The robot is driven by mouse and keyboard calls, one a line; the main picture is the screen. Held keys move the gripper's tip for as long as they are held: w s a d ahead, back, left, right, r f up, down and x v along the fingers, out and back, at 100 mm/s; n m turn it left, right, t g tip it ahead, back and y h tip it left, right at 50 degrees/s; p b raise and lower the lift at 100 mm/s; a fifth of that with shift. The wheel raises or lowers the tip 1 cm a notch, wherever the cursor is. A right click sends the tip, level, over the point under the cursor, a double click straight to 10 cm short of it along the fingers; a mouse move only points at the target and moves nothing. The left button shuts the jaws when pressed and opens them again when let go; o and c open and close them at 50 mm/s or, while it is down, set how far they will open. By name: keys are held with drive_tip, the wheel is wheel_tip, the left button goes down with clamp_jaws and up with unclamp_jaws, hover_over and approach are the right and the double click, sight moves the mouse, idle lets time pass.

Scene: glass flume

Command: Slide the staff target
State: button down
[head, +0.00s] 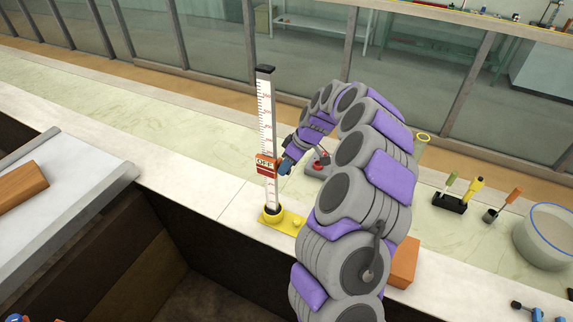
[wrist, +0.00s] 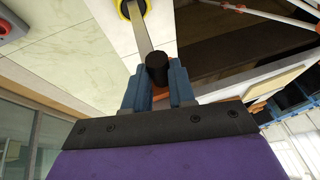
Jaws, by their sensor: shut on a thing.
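The staff (head: 265,110) is a white graduated strip with a black cap, standing upright on a yellow base (head: 282,220). The staff target (head: 266,165), an orange and white block marked "OFF" with a red lower band, sits around the staff, below its middle. My gripper (head: 284,166) is at the target's right side. In the wrist view the blue fingers of my gripper (wrist: 157,88) are shut on the target at its black knob (wrist: 157,68). Orange parts of the target show behind the fingers. The staff (wrist: 141,32) runs away towards its yellow base (wrist: 128,6).
The staff stands on a pale ledge beside a dark pit. An orange block (head: 404,262) lies right of my arm. A grey-railed table (head: 75,220) is at left.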

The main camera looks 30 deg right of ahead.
drive_tip(key=shift+r, duration=0.1)
drive_tip(key=c, duration=0.9)
unclamp_jaws()
drive_tip(key=b+v, duration=0.2)
drive_tip(key=v, duration=1.5)
drive_tip(key=shift+d, duration=0.25)
drive_tip(key=s+a+f+m+g+h+b, duration=0.1)
drive_tip(key=s+a+f+b, duration=0.2)
drive_tip(key=s+a+b, duration=0.55)
drive_tip(key=s+a+f+g+b, duration=0.1)
drive_tip(key=s+a+f+b, duration=0.15)
drive_tip(key=s+a, duration=0.75)
drive_tip(key=s+a+f+m+h+b, duration=0.1)
drive_tip(key=s+f+m+b, duration=0.1)
drive_tip(key=s+f, duration=0.4)
drive_tip(key=s+a+f+m+g+h+b, duration=0.1)
drive_tip(key=s+a+f+m+b, duration=0.1)
drive_tip(key=s+f, duration=0.4)
drive_tip(key=s+a+f+m+g+h+b, duration=0.1)
drive_tip(key=s+f+m+b, duration=0.1)
drive_tip(key=s+f+b, duration=0.2)
drive_tip(key=shift+s+a+f, duration=0.1)
drive_tip(key=shift+s+f, duration=0.6)
drive_tip(key=shift+s, duration=0.15)
drive_tip(key=shift+s+a+f, duration=0.1)
drive_tip(key=shift+s+f, duration=0.6)
drive_tip(key=shift+s, duration=0.15)
